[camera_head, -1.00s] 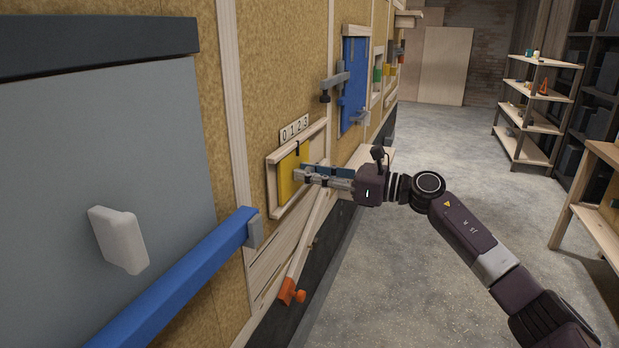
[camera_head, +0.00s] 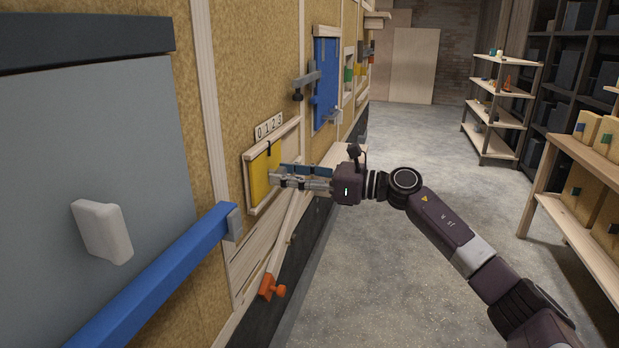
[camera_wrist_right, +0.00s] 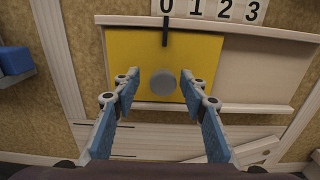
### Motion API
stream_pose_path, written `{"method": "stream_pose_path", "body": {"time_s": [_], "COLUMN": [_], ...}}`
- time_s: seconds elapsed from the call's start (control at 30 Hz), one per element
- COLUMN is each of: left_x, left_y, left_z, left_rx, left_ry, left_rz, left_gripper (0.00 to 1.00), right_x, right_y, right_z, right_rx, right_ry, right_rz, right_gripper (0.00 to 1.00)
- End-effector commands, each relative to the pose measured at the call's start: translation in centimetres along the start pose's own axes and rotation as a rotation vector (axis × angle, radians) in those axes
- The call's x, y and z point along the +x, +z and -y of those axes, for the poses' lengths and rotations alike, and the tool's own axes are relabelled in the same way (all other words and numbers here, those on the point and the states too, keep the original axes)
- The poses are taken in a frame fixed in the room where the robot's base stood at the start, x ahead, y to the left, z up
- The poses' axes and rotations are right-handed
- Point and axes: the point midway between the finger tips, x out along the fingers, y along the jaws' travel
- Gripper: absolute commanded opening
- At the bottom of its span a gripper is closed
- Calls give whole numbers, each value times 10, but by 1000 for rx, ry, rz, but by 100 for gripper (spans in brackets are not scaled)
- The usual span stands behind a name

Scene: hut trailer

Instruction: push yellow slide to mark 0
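The yellow slide (camera_head: 262,172) sits in a light wooden frame on the wall, at the frame's left part. In the right wrist view the yellow slide (camera_wrist_right: 205,55) has a round grey knob (camera_wrist_right: 163,84) and a black pointer (camera_wrist_right: 165,32) at its top edge. The pointer stands under mark 0 (camera_wrist_right: 166,6) on the number strip. My right gripper (camera_head: 274,181) is at the slide. In the right wrist view its open fingers (camera_wrist_right: 161,76) are on either side of the knob, with gaps visible. My left gripper is not in view.
A blue bar (camera_head: 160,275) and a grey panel with a white handle (camera_head: 102,232) are at the near left. An orange-ended wooden lever (camera_head: 270,287) hangs below the slide frame. A blue panel (camera_head: 325,80) is farther along the wall. The floor to the right is clear up to the shelves (camera_head: 500,90).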

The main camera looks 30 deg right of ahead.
Motion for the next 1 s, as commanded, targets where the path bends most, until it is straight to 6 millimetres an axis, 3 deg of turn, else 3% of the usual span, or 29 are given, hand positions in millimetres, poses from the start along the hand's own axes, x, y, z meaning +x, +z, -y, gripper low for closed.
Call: {"method": "stream_pose_path", "body": {"time_s": [0.3, 0.5, 0.7, 1.0], "left_x": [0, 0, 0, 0], "left_y": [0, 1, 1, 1], "left_z": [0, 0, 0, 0], "left_rx": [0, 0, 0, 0], "left_ry": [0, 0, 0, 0], "left_rz": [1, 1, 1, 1], "left_gripper": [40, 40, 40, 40], "right_x": [-60, -87, -101, -104], "right_y": [-3, -2, 0, 1], "right_z": [-1, -2, -2, -3], "right_rx": [2, 2, 0, 0], "right_ry": [1, 2, 4, 5], "right_rz": [-7, -5, -3, -2], "right_gripper": [40, 40, 40, 40]}}
